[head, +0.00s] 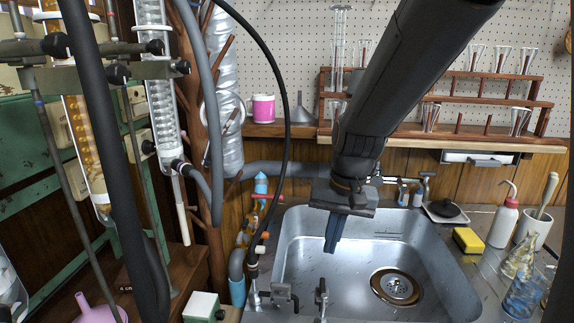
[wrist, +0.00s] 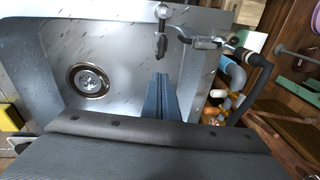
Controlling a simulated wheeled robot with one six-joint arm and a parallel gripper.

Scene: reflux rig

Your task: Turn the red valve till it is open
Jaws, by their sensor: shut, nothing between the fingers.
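A small red handle (head: 267,196), which looks like the red valve, sits on the pipework at the left edge of the sink, under a light blue fitting (head: 261,184). I cannot tell its angle clearly. My gripper (head: 332,248) points down over the steel sink basin, right of the pipework and apart from it. Its blue-grey fingers are together and empty; in the wrist view the gripper (wrist: 161,76) shows over the basin. The wrist view shows orange and yellow fittings at the sink's side, but no clearly red handle.
Metal taps (head: 322,292) stand at the sink's front left edge. A black hose (head: 285,110) hangs beside the pipework. Glass columns on stands fill the left. A yellow sponge (head: 468,240) and a wash bottle (head: 503,224) stand right of the sink. The basin is empty.

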